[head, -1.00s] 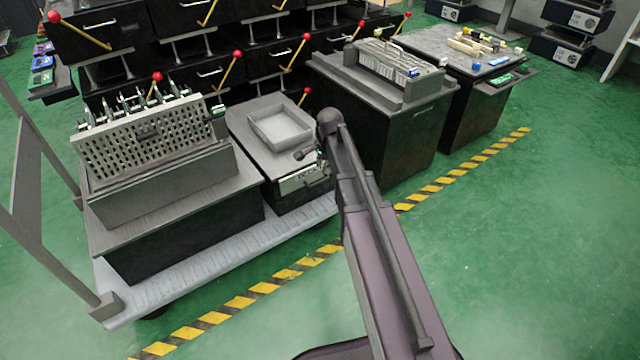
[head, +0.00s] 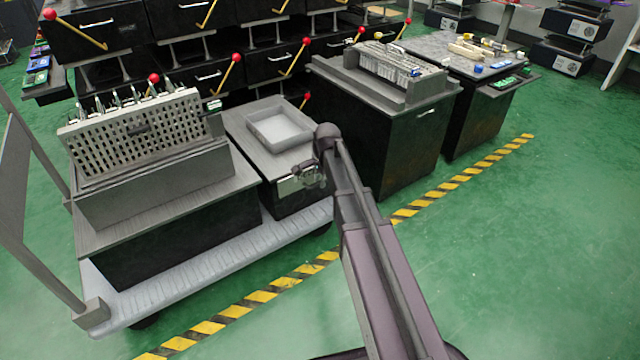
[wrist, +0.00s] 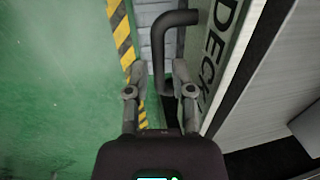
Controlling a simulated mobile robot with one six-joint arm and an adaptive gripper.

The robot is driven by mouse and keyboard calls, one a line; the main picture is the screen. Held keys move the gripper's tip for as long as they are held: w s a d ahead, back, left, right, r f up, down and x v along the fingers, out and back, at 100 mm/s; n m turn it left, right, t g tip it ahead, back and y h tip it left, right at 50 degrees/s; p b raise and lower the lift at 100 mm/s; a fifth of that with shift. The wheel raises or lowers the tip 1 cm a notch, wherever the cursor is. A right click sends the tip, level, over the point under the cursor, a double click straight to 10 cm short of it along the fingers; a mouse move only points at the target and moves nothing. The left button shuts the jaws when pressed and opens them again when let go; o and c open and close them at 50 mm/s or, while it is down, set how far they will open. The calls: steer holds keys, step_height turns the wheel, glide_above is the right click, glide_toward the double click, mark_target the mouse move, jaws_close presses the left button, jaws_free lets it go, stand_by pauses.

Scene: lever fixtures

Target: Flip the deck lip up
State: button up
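The deck lip is a pale panel marked "DECK" in the wrist view (wrist: 222,50). In the head view the deck lip (head: 288,186) hangs at the front end of a small cabinet, partly covered by my gripper. A dark bent handle (wrist: 160,45) stands out from the panel. My gripper (wrist: 159,68) is open, with one finger on each side of the handle's straight part; I see gaps between fingers and handle. In the head view my gripper (head: 312,176) is small, in front of the lip.
A grey tray (head: 280,128) sits on the cabinet top. A perforated rack (head: 140,130) stands to the left on a low cart (head: 200,275). A dark cabinet (head: 400,140) stands close on the right. The green floor in front, past the striped line, is clear.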

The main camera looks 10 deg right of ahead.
steer(key=shift+f, duration=0.1)
jaws_close()
step_height(320, 180, up, 6)
steer(key=p, duration=0.6)
jaws_free()
steer(key=shift+f, duration=0.25)
